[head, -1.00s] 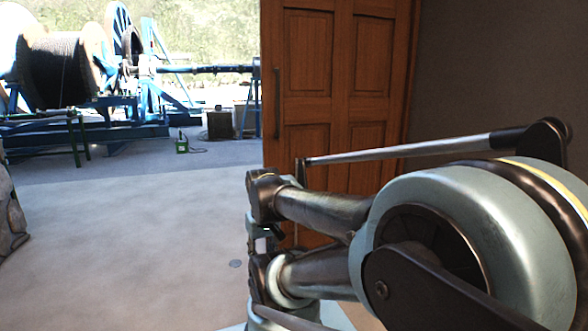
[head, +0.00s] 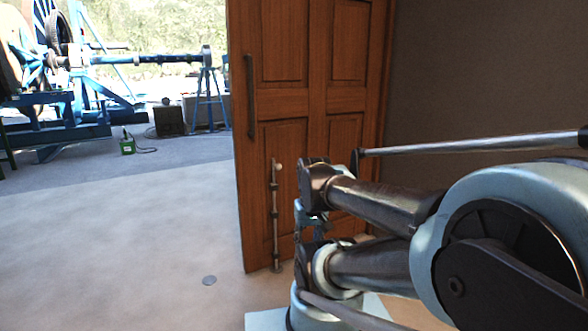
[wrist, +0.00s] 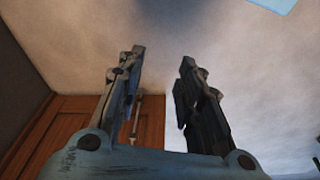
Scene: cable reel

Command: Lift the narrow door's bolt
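The narrow door (head: 290,100) is brown panelled wood, standing right of centre in the head view, with a dark pull handle (head: 250,97) near its left edge. The bolt (head: 275,220) is a thin upright metal rod low on the door, with a pale knob (head: 279,167) near its top and its foot by the floor. My gripper (wrist: 157,70) shows in the wrist view with its two fingers apart and nothing between them. The door (wrist: 72,120) is at the lower left there, and a thin rod, probably the bolt (wrist: 135,118), shows partly behind the left finger. In the head view my arm hides the gripper.
Blue reel machinery (head: 70,90), a green box (head: 127,145) and a dark box (head: 168,121) stand in the back left. A grey wall (head: 470,70) is at the right. The floor left of the door is clear.

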